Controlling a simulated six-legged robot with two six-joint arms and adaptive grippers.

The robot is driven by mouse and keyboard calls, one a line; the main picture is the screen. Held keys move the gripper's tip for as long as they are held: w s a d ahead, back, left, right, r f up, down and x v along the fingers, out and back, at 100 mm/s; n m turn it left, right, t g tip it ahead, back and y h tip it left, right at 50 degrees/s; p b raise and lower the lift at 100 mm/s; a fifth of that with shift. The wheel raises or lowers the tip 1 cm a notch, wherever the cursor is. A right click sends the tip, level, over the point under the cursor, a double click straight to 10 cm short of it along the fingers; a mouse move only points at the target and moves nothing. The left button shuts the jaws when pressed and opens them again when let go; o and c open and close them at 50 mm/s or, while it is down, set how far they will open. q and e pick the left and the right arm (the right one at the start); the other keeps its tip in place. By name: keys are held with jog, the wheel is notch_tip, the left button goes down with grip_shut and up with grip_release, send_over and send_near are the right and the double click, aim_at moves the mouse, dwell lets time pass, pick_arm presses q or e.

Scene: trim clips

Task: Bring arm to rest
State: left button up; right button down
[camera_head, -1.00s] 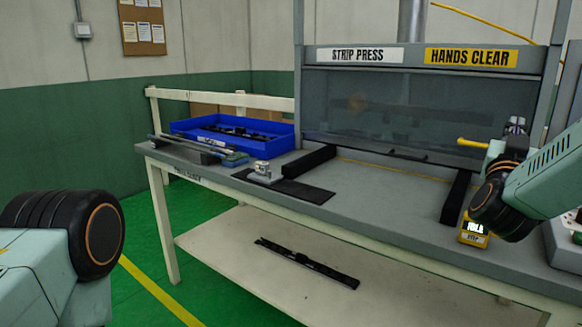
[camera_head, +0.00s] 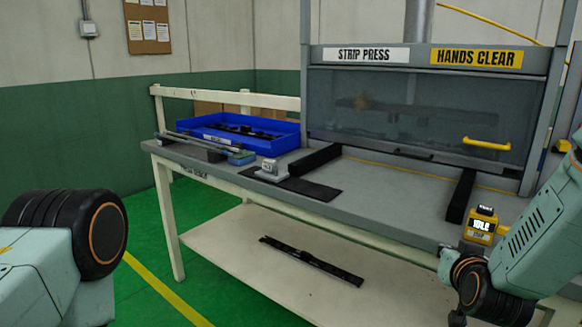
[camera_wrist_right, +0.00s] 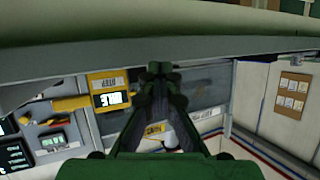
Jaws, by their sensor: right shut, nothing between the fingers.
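My right arm (camera_head: 530,245) comes in at the right edge of the head view, lowered in front of the bench. Its wrist end hangs at the bench's front edge, and its fingers are not clear there. In the right wrist view my right gripper (camera_wrist_right: 160,68) has its dark fingertips together with nothing between them. Of my left arm (camera_head: 60,250) only a link and a dark round joint show at the lower left; its gripper is out of frame.
The strip press has a lowered clear guard with a yellow handle (camera_head: 487,143). A yellow IDLE box (camera_head: 481,226) stands near my right arm. A blue bin (camera_head: 290,142) holds dark parts. A dark strip (camera_head: 310,261) lies on the lower shelf (camera_head: 235,238).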

jog(key=s+a+f+n+g+y, duration=0.1)
jog(key=s+a+f+g, duration=0.2)
jog(key=s+f, duration=0.5)
jog(key=s+a+f+n+g+y, duration=0.1)
jog(key=s+a+f+g+y, duration=0.15)
jog(key=s+f, duration=0.5)
pick_arm(q)
jog(key=shift+w, duration=0.1)
jog(key=c, duration=0.5)
jog(key=shift+w+d, duration=0.15)
pick_arm(e)
jog(key=s+a+f+g, duration=0.1)
jog(key=s+f, duration=0.3)
jog(key=s, duration=0.4)
jog(key=s+a+f+g, duration=0.1)
jog(key=s+f+g, duration=0.3)
jog(key=s, duration=0.4)
jog(key=s+a+f+n+g, duration=0.1)
jog(key=s+f+g, duration=0.2)
jog(key=s, duration=0.5)
jog(key=shift+s+f, duration=0.25)
jog(key=shift+f, duration=0.65)
